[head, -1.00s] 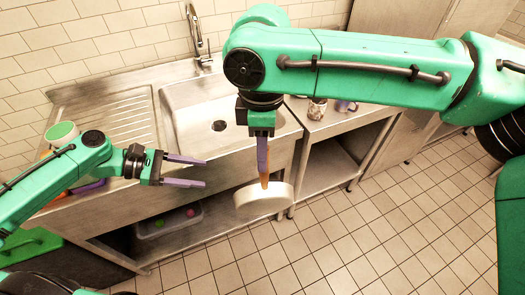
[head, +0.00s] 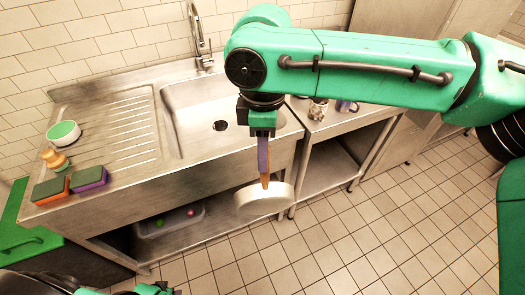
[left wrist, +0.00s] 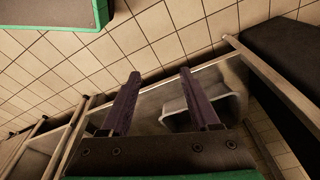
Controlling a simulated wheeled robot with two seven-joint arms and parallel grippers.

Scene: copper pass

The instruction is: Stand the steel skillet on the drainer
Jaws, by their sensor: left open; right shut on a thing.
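My right gripper (head: 263,158) is shut on the handle of a round, shallow pale pan, the skillet (head: 262,203). It hangs below the gripper in front of the counter edge, over the floor, its handle pointing up. The drainer (head: 128,130) is the ridged steel board left of the sink, and its ridges are bare. My left gripper (left wrist: 160,98) is open and empty in the left wrist view, with the lower shelf and floor beyond it. In the head view only bits of my left arm show at the bottom edge.
The sink (head: 205,110) has a tall tap (head: 198,40) behind it. A green-topped bowl (head: 63,133), a brush (head: 54,158) and two sponges (head: 89,178) (head: 50,190) sit on the counter's left end. A grey bin (head: 170,222) stands on the lower shelf. Small cups (head: 318,108) are at right.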

